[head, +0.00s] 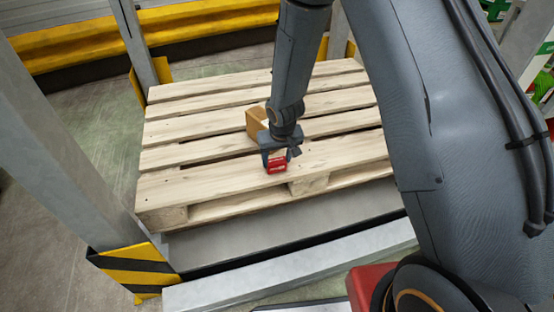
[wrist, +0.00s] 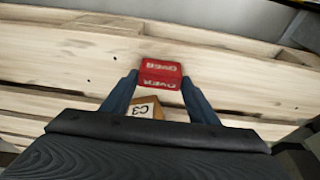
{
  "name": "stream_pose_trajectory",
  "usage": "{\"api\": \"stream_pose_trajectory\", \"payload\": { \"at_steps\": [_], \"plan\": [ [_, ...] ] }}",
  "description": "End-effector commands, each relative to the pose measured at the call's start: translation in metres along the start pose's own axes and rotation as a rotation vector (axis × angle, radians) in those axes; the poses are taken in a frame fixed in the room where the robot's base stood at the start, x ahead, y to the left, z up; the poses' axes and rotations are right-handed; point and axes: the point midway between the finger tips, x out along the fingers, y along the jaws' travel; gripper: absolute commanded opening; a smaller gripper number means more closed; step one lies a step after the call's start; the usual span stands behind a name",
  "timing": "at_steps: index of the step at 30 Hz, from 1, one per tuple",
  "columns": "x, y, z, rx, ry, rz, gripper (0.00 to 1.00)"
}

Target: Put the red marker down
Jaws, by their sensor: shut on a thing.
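The red marker (head: 277,164) is a small red block with white lettering. It is at the tips of my gripper (head: 274,150), over the front boards of a wooden pallet (head: 190,186). In the wrist view the red marker (wrist: 160,74) sits between the two fingers of my gripper (wrist: 160,88), which are shut on it. It is on or just above the boards; I cannot tell whether it touches them.
A brown cardboard box (head: 256,122) stands on the pallet just behind my gripper; its C3 label shows in the wrist view. Bare boards lie to the left and right. A grey rack post (head: 60,130) with a yellow-black guard (head: 135,268) stands at left.

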Motion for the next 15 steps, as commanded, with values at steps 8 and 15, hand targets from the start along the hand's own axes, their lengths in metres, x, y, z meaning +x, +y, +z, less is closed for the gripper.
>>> {"api": "stream_pose_trajectory", "payload": {
  "at_steps": [8,15],
  "plan": [
    [0.0035,0.0000,0.0005,0.000,0.000,0.000,0.32],
    [0.0024,0.0000,0.0006,0.000,0.000,0.000,0.73]
  ]
}}
